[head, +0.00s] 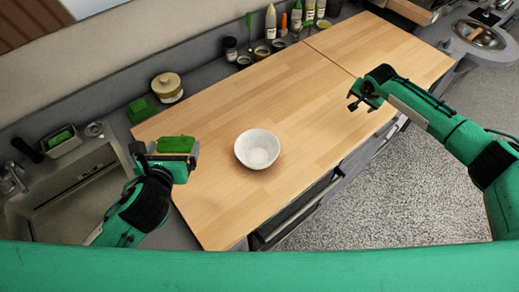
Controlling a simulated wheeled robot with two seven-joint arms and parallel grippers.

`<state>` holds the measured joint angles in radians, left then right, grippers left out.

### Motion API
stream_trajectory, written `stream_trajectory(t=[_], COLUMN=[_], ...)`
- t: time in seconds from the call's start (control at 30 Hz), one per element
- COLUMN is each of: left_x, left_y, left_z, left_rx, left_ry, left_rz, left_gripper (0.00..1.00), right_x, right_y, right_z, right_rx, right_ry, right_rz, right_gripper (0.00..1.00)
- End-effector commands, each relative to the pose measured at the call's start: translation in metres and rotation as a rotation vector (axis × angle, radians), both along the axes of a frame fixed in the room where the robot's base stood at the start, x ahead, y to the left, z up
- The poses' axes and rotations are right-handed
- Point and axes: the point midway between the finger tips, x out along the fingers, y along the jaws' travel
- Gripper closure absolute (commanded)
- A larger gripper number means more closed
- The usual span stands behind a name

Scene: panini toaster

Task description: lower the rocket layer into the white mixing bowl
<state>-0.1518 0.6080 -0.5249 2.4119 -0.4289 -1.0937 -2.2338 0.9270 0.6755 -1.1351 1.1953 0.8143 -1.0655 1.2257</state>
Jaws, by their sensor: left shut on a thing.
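The rocket layer (177,144) is a flat, bright green slab. My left gripper (167,155) is shut on it and holds it level, to the left of the bowl and apart from it, near the counter's left edge. The white mixing bowl (257,149) stands upright on the wooden counter; its inside looks empty. My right gripper (353,99) is over the right part of the counter, away from the bowl, with its fingers apart and nothing between them.
The wooden counter (300,90) is clear around the bowl. A sink (75,195) lies at the left. A lidded pot (167,87), a green block (141,110), a tray with green contents (62,142) and several bottles and jars (271,22) stand along the back.

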Motion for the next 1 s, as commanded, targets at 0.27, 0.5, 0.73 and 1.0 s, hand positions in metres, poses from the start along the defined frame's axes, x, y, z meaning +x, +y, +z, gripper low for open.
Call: stream_trajectory(t=[0.27,0.5,0.73,1.0], left_x=[0.000,0.009,0.023,0.039], left_y=[-0.001,-0.026,-0.070,-0.118], left_z=[0.001,0.010,0.008,-0.014], left_rx=[0.000,-0.004,-0.004,0.001], left_ry=[0.000,0.001,0.001,0.000], left_rz=[0.000,-0.001,-0.001,-0.001], left_gripper=[0.36,0.36,0.36,0.36], right_x=[0.000,0.000,0.000,0.000], right_y=[0.000,0.000,0.000,0.000], right_z=[0.002,0.024,0.045,0.045], right_rx=[0.000,0.000,0.000,0.000], right_ry=[0.000,0.000,0.000,0.000], right_rz=[0.000,0.000,0.000,0.000], right_gripper=[0.28,0.28,0.28,0.28])
